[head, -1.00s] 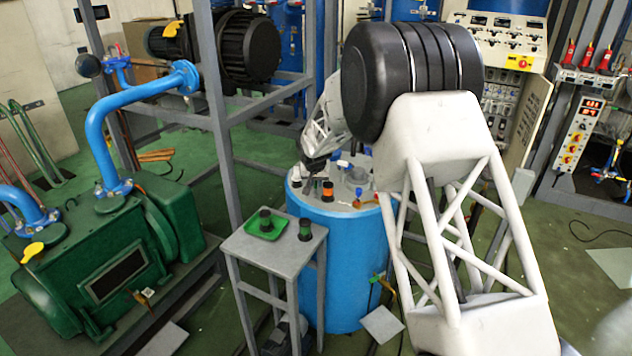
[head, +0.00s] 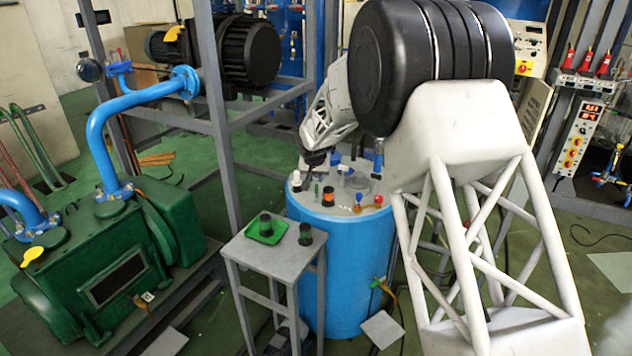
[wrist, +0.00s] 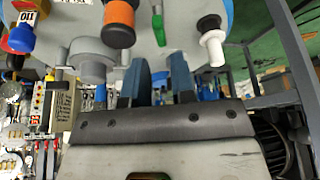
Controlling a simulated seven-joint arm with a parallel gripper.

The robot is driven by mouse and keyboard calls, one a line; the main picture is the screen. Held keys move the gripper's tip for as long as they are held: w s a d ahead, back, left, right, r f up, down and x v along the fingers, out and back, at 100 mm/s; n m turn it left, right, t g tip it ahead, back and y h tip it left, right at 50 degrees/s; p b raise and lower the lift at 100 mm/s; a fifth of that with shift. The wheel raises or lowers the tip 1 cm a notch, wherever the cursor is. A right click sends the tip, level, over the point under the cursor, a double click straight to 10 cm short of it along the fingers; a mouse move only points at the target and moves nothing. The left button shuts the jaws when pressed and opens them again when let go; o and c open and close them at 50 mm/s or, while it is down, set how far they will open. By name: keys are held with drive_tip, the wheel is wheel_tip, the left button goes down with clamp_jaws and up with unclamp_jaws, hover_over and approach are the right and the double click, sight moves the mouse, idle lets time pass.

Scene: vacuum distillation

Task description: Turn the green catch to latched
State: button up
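The green catch (wrist: 159,28) is a slim upright piece on the top plate of the blue drum (head: 335,270). In the wrist view it lies just beyond my fingertips, roughly in line with the gap between them. In the head view it is a small green piece (head: 317,189) left of an orange and black knob (head: 328,197). My gripper (wrist: 160,68) is open, with a clear gap and nothing between the fingers. In the head view my gripper (head: 316,158) is above the back of the drum top, apart from the catch. I cannot read the catch's setting.
A grey stand (head: 272,258) holds a green tray (head: 266,230) and a dark knob (head: 305,235). A grey frame post (head: 217,120) rises left of the drum.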

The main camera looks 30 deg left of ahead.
sight(316, 193)
drive_tip(key=shift+v, duration=1)
drive_tip(key=shift+w, duration=0.15)
drive_tip(key=shift+w+a+g+h, duration=0.2)
drive_tip(key=shift+w+g, duration=0.2)
drive_tip(key=shift+w, duration=0.2)
drive_tip(key=shift+w+a+g+h, duration=0.25)
drive_tip(key=shift+w+g, duration=0.15)
drive_tip(key=shift+w, duration=0.2)
drive_tip(key=shift+w+a+r+g+h, duration=0.1)
drive_tip(key=shift+w+a+g+h, duration=0.15)
drive_tip(key=shift+w+g, duration=0.35)
drive_tip(key=shift+w+a+r+g+h, duration=0.1)
drive_tip(key=shift+w+a+g, duration=0.2)
drive_tip(key=shift+w+g, duration=0.25)
drive_tip(key=shift+f, duration=0.1)
drive_tip(key=shift+f, duration=3.8)
drive_tip(key=shift+s, duration=0.1)
